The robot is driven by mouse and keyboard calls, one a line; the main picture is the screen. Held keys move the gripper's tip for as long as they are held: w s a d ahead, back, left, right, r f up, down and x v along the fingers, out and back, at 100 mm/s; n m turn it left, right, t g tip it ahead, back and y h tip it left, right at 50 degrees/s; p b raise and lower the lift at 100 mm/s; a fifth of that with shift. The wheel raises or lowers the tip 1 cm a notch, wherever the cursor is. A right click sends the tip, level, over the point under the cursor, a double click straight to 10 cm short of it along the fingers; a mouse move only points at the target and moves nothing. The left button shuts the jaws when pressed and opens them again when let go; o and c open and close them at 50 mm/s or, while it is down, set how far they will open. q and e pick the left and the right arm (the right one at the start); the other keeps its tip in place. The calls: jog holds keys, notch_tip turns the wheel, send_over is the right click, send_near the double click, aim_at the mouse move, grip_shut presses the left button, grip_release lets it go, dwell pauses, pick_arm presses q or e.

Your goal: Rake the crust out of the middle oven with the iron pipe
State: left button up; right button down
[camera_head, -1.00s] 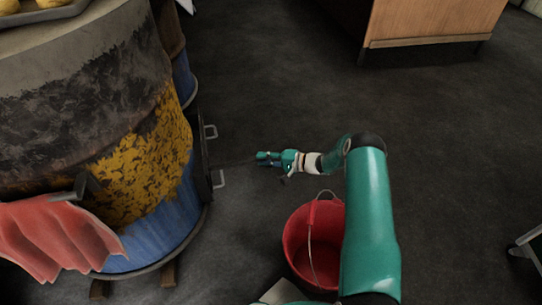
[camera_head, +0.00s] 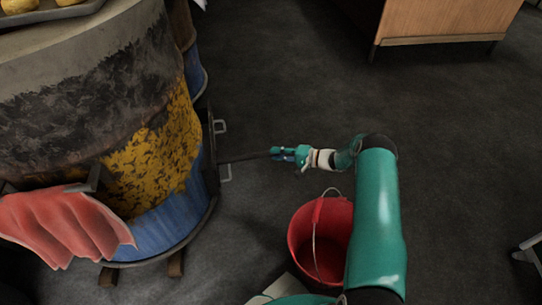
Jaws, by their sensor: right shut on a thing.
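The barrel oven (camera_head: 150,160), painted grey, yellow and blue, stands at the left. My right gripper (camera_head: 280,154) is shut on the dark iron pipe (camera_head: 243,157), to the right of the oven front. The pipe runs left from the gripper to the oven front, between the two handles. Its far end is hidden there. The crust is not visible, and the inside of the oven cannot be seen. My left gripper is out of view.
A red bucket (camera_head: 303,243) stands on the floor below my right forearm. A red cloth (camera_head: 65,228) hangs on the oven's near side. A tray (camera_head: 50,14) with bread lies on top. A wooden cabinet (camera_head: 445,22) stands at the back right. The dark floor between is clear.

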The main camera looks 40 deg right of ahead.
jog(key=shift+w+a, duration=1.7)
jog(key=shift+a, duration=1.35)
jog(key=s+d+b, duration=0.1)
jog(key=d, duration=0.1)
jog(key=s+d+b, duration=0.1)
jog(key=d, duration=0.1)
jog(key=s+d+b, duration=0.1)
jog(key=d, duration=0.1)
jog(key=shift+s+d, duration=0.3)
jog(key=shift+d, duration=0.05)
jog(key=shift+r, duration=0.1)
jog(key=w+a, duration=0.4)
jog(key=a, duration=0.3)
jog(key=s+d, duration=0.2)
jog(key=d, duration=0.3)
jog(key=shift+s+f+b, duration=0.2)
jog(key=shift+s+b, duration=0.15)
jog(key=shift+s, duration=0.05)
jog(key=s+d, duration=0.4)
jog(key=d, duration=0.3)
jog(key=s+d+r, duration=0.1)
jog(key=s+d, duration=0.3)
jog(key=d, duration=0.4)
jog(key=shift+s+d+r, duration=0.2)
jog(key=shift+s+d, duration=0.05)
jog(key=shift+s, duration=0.1)
